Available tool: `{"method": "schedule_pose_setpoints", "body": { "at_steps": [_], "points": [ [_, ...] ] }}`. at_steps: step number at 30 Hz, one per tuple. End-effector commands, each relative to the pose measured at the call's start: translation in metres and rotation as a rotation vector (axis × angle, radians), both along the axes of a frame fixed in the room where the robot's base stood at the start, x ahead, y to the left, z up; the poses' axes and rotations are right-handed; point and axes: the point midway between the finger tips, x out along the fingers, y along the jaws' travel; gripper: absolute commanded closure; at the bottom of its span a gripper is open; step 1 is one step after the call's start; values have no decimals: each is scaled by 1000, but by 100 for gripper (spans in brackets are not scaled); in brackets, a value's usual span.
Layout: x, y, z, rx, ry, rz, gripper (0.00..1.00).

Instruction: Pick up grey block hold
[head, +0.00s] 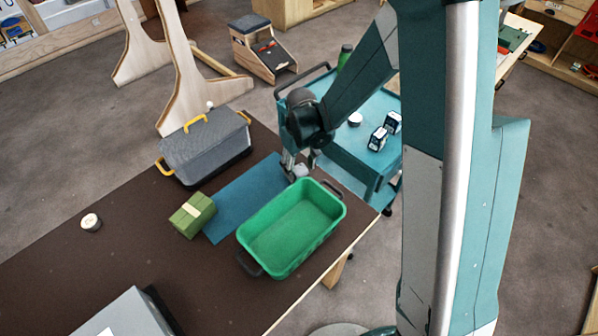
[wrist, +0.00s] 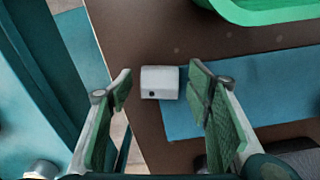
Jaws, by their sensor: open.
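The grey block hold (wrist: 159,82) is a small pale grey block with a dark hole in its face. It lies on the dark brown table beside the end of the blue mat, near the table edge. In the head view the block (head: 301,170) shows partly behind my gripper. My gripper (wrist: 161,92) is open, with one green-padded finger on each side of the block in the wrist view. I see no contact between fingers and block. In the head view my gripper (head: 299,167) hangs low over the table's far edge.
A green bin (head: 290,232) stands close to the block, with a blue mat (head: 222,212) beside it. A green taped bundle (head: 192,215), a grey case (head: 205,147) with yellow handles and a small round item (head: 91,222) also sit on the table (head: 60,262). A teal cart (head: 350,150) stands behind.

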Motion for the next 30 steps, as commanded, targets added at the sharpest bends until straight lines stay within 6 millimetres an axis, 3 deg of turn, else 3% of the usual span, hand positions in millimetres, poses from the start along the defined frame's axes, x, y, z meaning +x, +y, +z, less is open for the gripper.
{"method": "schedule_pose_setpoints", "body": {
  "at_steps": [20, 27, 30],
  "points": [
    [0, 0, -6, 0, 0, 0, 50],
    [0, 0, -6, 0, 0, 0, 79],
    [0, 0, -6, 0, 0, 0, 80]
  ]
}}
